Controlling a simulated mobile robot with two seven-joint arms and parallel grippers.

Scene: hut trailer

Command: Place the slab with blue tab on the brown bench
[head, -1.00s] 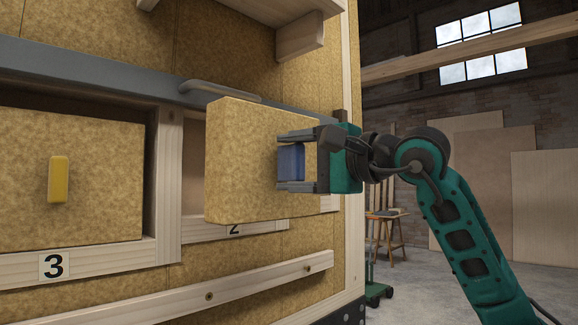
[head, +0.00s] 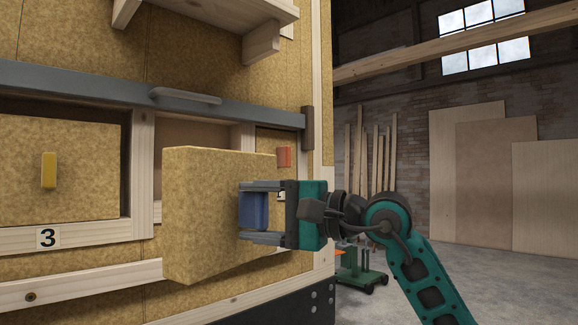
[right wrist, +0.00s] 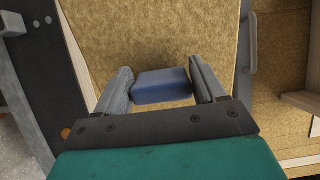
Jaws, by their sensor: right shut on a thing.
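The slab (head: 205,215) is a thick tan fibre block with a blue tab (head: 253,210) on its face. My right gripper (head: 243,212) is shut on the blue tab and holds the slab upright in front of the wall, clear of its opening. In the right wrist view the blue tab (right wrist: 162,86) sits between the two fingers, with the slab (right wrist: 165,35) beyond it. My left gripper is in neither view. I see no brown bench that I can make out.
The wall has an open recess (head: 190,131) behind the slab. A slab with a yellow tab (head: 48,170) sits left above the label 3, and a red tab (head: 284,157) shows at right. A grey rail (head: 120,90) runs above. A green wheeled cart (head: 360,268) stands behind my arm.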

